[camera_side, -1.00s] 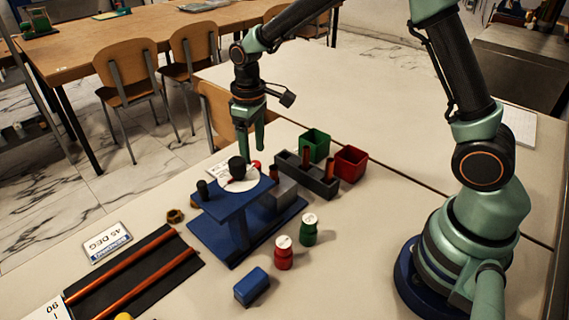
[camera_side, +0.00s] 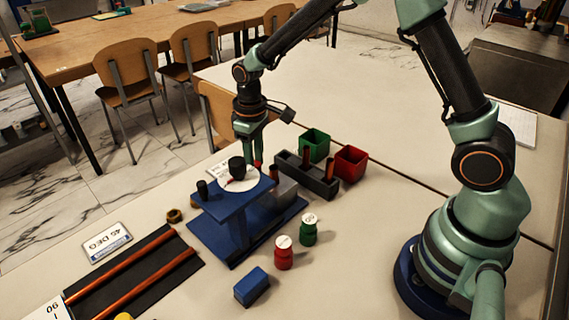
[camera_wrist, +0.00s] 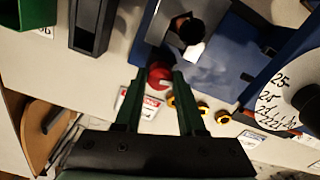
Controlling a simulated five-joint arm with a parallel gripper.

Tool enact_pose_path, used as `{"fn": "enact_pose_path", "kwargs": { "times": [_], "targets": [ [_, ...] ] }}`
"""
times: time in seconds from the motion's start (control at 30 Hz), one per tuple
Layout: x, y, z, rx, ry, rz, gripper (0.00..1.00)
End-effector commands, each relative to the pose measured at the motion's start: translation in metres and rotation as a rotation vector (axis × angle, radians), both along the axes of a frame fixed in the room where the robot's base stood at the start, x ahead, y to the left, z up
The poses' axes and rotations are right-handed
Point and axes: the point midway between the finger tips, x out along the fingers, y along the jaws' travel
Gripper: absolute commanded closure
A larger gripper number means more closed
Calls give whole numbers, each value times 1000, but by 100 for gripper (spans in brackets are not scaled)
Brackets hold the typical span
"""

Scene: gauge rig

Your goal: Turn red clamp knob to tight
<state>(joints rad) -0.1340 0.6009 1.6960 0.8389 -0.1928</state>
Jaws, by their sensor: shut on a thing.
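The red clamp knob (camera_wrist: 159,74) is at the rear side of the blue gauge stand (camera_side: 228,211), next to its grey block. In the wrist view it sits between my fingertips, with a small pale mark on its near edge. My gripper (camera_wrist: 160,80) is shut on it, one finger on each side. In the side view my gripper (camera_side: 255,160) points down behind the white dial (camera_side: 250,184), and only a bit of red shows at its fingertips. A small card with red print lies below the knob in the wrist view; its text is unreadable.
A grey rack (camera_side: 318,184) with upright rods stands close to my gripper. Behind it are a green bin (camera_side: 316,145) and a red bin (camera_side: 350,162). Red (camera_side: 283,256) and green (camera_side: 308,232) weights and a blue block (camera_side: 251,287) lie in front.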

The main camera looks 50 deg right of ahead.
Motion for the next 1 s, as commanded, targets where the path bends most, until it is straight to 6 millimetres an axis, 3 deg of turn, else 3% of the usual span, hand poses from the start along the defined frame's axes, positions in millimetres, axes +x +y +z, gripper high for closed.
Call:
{"fn": "enact_pose_path", "kwargs": {
  "times": [0.3,0.6,0.63,0.7,1.0],
  "targets": [
    [0,2,1,0,7,-177,100],
    [-1,2,1,-1,8,-184,100],
    [-1,2,1,-1,8,-184,50],
    [-1,2,1,-1,8,-184,31],
    [0,1,1,0,6,-185,31]
  ]
}}
